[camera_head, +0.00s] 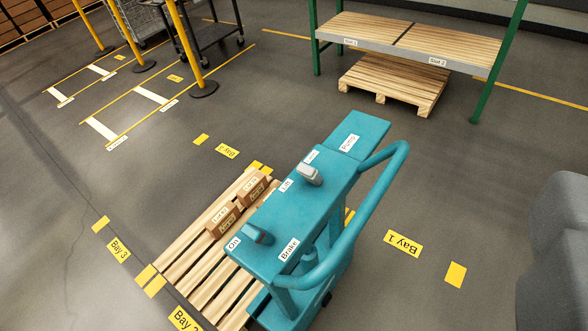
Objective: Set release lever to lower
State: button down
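The release lever (309,174) is a short light-grey handle on top of a teal pallet truck (330,190). It stands between a label reading "Lift" (286,186) and a small label behind it (311,157) that is too small to read surely. I cannot tell its exact setting. A second, teal-grey lever (258,235) sits nearer, between the labels "On" (233,243) and "Brake" (289,250). No gripper fingertips show, and nothing touches either lever.
A curved teal handle (372,205) rises at the truck's right side. A wooden pallet (190,270) with small boxes (224,217) lies left of it. A green-framed shelf (484,95) stands behind. A large grey form (560,250) fills the right edge. Open floor surrounds the truck.

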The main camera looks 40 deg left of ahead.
aim_at(311, 175)
jog(key=i, duration=0.85)
jog(key=z, duration=0.05)
